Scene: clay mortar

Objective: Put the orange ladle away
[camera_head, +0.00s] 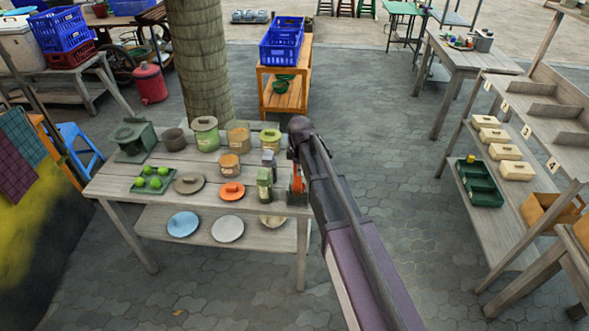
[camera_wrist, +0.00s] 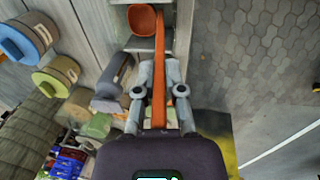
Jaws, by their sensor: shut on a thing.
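The orange ladle (camera_wrist: 143,20) is in my gripper (camera_wrist: 160,65). In the wrist view its bowl is at the top and its long handle runs down between the two fingers, which are shut on it. In the head view my gripper (camera_head: 297,185) is at the right end of the wooden table (camera_head: 105,188), and a small orange part of the ladle (camera_head: 298,180) shows there. My arm hides much of the gripper. I cannot tell whether the ladle touches the table.
On the table are green bottles (camera_head: 264,188), jars (camera_head: 205,135), an orange lid (camera_head: 232,191), a grey lid (camera_head: 189,183) and a lime tray (camera_head: 155,183). Plates (camera_head: 227,229) lie on its lower shelf. A numbered rack (camera_head: 548,118) stands right. Paving between is clear.

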